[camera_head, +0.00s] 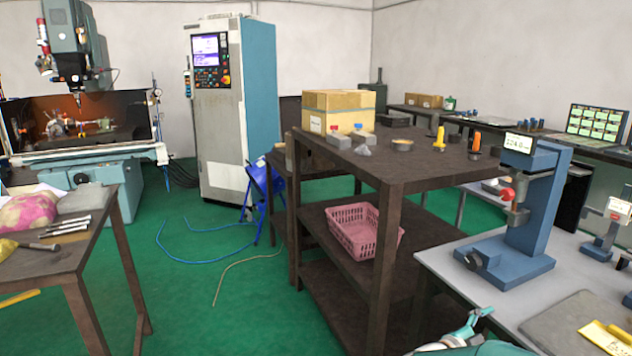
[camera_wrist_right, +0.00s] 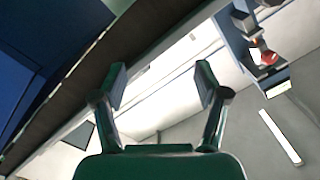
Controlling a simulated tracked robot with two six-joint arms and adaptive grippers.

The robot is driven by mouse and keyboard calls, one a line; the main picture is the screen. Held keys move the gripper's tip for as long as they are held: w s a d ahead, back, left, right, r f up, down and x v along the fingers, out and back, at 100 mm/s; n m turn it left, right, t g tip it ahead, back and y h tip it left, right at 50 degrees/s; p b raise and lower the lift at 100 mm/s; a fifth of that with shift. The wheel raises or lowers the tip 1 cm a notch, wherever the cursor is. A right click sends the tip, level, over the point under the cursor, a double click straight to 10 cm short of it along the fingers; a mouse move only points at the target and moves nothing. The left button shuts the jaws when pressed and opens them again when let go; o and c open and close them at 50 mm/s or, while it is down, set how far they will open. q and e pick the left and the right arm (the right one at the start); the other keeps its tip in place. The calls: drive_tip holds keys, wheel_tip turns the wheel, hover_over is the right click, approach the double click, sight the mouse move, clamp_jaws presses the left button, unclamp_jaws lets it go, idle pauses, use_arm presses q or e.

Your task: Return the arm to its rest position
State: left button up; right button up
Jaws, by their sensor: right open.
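My right gripper shows in the right wrist view (camera_wrist_right: 161,84) with its two fingers apart and nothing between them. In the head view only a teal part of my right arm and gripper (camera_head: 470,338) shows at the bottom edge, in front of the grey bench (camera_head: 447,262). It is apart from the blue press-like device (camera_head: 530,215) on that bench. My left gripper is in neither view.
A dark shelf unit (camera_head: 377,270) holds a cardboard box (camera_head: 338,110) on top and a pink basket (camera_head: 362,232) below. A table with tools (camera_head: 92,255) stands at left. Green floor (camera_head: 200,300) lies open between them, with a blue hose (camera_head: 165,248) on it.

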drive_tip(key=s+a+f+n+t+y+p, duration=0.1)
drive_tip(key=s+a+f+n+y+p, duration=0.1)
drive_tip(key=s+a+f+n+y, duration=0.3)
drive_tip(key=a+f+n+y+p, duration=0.1)
drive_tip(key=a+f+n+y, duration=0.15)
drive_tip(key=f, duration=0.45)
drive_tip(key=s+a+f+n+t+y+p, duration=0.1)
drive_tip(key=s+a+f+n+y+p, duration=0.1)
drive_tip(key=s+a+f+n+y, duration=0.3)
drive_tip(key=s+a+f+n+g+y, duration=0.3)
drive_tip(key=s+a, duration=0.4)
drive_tip(key=s, duration=0.4)
drive_tip(key=s+a+f+n+g+y, duration=0.3)
drive_tip(key=s+a+f+g+y, duration=0.1)
drive_tip(key=s, duration=0.7)
drive_tip(key=a+g, duration=0.1)
drive_tip(key=a, duration=0.1)
drive_tip(key=shift+a+g, duration=0.35)
drive_tip(key=shift+g, duration=0.05)
drive_tip(key=shift+f+y, duration=0.1)
drive_tip(key=shift+y, duration=0.15)
